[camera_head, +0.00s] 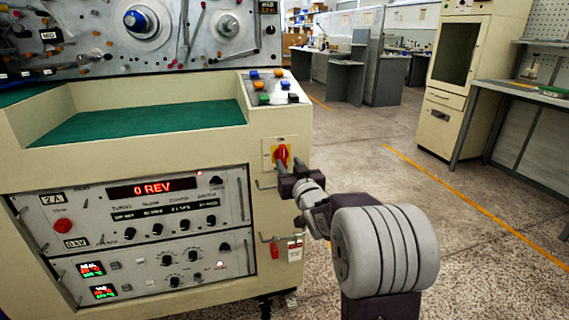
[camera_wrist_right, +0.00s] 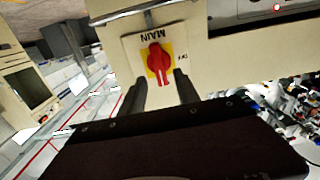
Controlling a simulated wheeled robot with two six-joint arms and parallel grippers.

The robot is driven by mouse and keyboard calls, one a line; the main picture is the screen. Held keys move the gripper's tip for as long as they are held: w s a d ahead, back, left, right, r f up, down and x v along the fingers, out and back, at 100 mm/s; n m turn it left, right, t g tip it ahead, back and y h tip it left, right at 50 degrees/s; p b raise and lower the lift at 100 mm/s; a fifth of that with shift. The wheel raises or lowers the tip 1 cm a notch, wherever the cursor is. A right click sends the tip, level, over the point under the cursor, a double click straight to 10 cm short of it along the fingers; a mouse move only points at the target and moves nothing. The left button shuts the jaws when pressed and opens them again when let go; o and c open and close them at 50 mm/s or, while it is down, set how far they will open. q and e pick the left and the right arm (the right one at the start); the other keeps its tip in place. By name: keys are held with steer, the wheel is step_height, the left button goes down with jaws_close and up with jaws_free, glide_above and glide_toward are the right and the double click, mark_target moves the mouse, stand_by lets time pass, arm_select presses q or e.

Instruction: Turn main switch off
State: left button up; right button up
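The main switch is a red rotary knob (camera_head: 281,153) on a yellow plate, on the cream front panel of the winding machine. In the right wrist view the knob (camera_wrist_right: 158,60) sits under the upside-down word MAIN, its handle pointing down in that picture. My right gripper (camera_head: 287,167) is right at the switch and hides its lower part in the head view. In the wrist view its two dark fingers (camera_wrist_right: 160,84) are apart, one on each side of the knob's handle; contact cannot be told. My left gripper is not in view.
A control unit (camera_head: 140,235) with a lit 0 REV display is at the left. Coloured buttons (camera_head: 272,86) are on the sloped top. The floor to the right is open.

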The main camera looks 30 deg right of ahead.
mark_target(284, 157)
steer(key=x, duration=0.5)
steer(key=shift+w+b, duration=0.1)
steer(key=shift+b, duration=0.3)
jaws_close()
